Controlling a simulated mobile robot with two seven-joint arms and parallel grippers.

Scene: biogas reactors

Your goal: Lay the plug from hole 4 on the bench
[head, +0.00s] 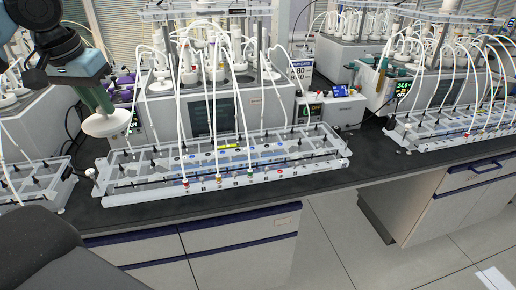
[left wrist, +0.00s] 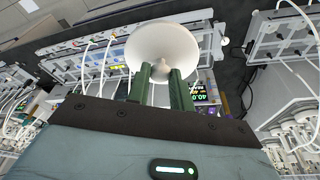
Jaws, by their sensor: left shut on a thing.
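My left gripper (head: 103,104) is in the upper left of the head view, fingers pointing down. It is shut on a white, round, mushroom-like plug (head: 108,124). In the left wrist view the plug's broad white cap (left wrist: 163,45) shows beyond the two green fingers (left wrist: 161,88), with its narrow stem between them. The plug is held above the left end of a clear rack (head: 150,194), apart from it as far as I can tell. The dark bench top (head: 365,165) lies under the rack. Which hole is number 4 I cannot tell. My right gripper is not in view.
White tubes run from the middle reactor (head: 213,112) down to the rack. Another rack (head: 455,128) stands at the right and one (head: 35,185) at the left edge. A small white device (head: 330,108) stands behind. Bare bench shows between the middle and right racks.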

